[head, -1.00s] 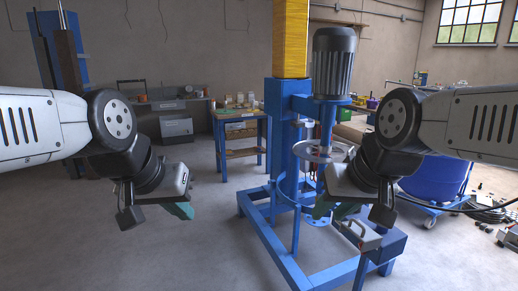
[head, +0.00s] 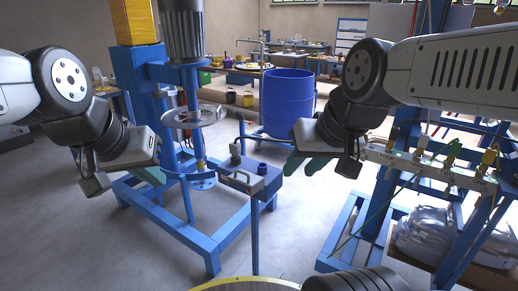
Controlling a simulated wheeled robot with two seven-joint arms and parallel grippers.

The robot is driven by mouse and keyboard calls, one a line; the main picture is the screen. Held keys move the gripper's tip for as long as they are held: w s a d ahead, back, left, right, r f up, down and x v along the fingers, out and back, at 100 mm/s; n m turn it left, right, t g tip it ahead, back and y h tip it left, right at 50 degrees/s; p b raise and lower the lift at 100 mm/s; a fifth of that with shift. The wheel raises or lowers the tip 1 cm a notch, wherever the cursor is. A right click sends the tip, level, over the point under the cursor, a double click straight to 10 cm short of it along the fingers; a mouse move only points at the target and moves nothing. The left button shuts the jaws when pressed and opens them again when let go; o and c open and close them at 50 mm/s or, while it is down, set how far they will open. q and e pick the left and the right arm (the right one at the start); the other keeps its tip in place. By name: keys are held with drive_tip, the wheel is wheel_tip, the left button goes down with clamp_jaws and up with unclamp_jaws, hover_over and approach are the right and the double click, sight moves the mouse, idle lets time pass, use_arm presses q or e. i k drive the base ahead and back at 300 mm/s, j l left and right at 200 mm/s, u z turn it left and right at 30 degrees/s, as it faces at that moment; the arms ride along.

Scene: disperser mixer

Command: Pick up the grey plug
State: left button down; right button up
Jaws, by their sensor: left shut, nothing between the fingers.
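No plug can be made out for certain as the grey plug. A small pale grey connector (head: 422,142) stands on the grey panel (head: 405,164) of the blue stand at the right, in a row with yellow-topped connectors (head: 453,150). It may be the plug, but it is too small to tell. My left gripper (head: 152,174) is shut and empty, in front of the blue mixer frame at the left. My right gripper (head: 304,164) hangs left of the panel, apart from it, with its green fingers seemingly spread and nothing seen between them.
The blue mixer (head: 148,98) with its grey motor stands at the left, a control box (head: 245,180) on its frame. A blue drum (head: 287,100) stands behind. Thin cables hang around the panel stand. A round yellow-rimmed top (head: 235,285) shows at the bottom edge. Open floor lies between mixer and stand.

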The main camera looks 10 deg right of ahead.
sight(235, 150)
drive_tip(key=i+j+z, duration=0.1)
drive_tip(key=i+z, duration=0.25)
drive_tip(key=i+j+z, duration=0.2)
drive_tip(key=z, duration=0.15)
